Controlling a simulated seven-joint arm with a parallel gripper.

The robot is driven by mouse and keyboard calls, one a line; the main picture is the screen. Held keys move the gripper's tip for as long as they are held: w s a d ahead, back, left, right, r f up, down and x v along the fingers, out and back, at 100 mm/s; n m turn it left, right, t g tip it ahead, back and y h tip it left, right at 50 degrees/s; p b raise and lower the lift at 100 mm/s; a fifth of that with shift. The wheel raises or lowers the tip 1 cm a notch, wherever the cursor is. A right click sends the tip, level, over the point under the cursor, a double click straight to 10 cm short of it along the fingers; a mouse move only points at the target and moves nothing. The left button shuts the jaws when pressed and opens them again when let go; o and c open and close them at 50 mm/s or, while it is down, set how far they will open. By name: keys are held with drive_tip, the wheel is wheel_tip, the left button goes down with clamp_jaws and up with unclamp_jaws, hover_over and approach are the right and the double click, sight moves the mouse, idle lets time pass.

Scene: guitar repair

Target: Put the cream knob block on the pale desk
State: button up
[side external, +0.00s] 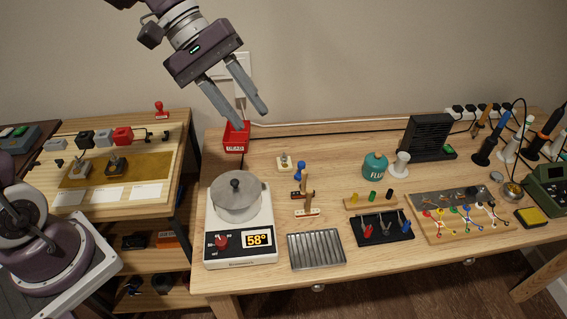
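A small cream block with a knob (285,162) sits upright on the wooden workbench (335,150), right of the red bin. A second wooden desk (170,135) stands to the left, with a tan mat on it; which of the two surfaces is the pale desk I cannot tell for sure. My gripper (250,117) is open and points down, with nothing between its fingers. It hangs above the back left of the workbench, up and left of the cream block. Its left fingertip overlaps the red bin in the picture.
The red bin (236,137) stands behind the scale with a pot (236,200). A gap separates the desks.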

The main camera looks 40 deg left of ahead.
drive_tip(key=w+a+f+n+t+h, duration=0.25)
drive_tip(key=w+f+n, duration=0.45)
drive_tip(key=w, duration=0.5)
drive_tip(key=n+t, duration=0.6)
drive_tip(key=n, duration=0.6)
approach(284, 154)
drive_tip(key=w+d, duration=0.2)
drive_tip(key=shift+w+f+g, duration=0.2)
drive_tip(key=shift+w+g, duration=0.05)
drive_tip(key=shift+w, duration=0.05)
drive_tip(key=x, duration=0.6)
drive_tip(key=shift+w+f, duration=0.1)
drive_tip(key=shift+f, duration=0.3)
drive_tip(key=shift+w+d+f, duration=0.1)
drive_tip(key=shift+w+d, duration=0.05)
drive_tip(key=shift+w, duration=0.05)
clamp_jaws()
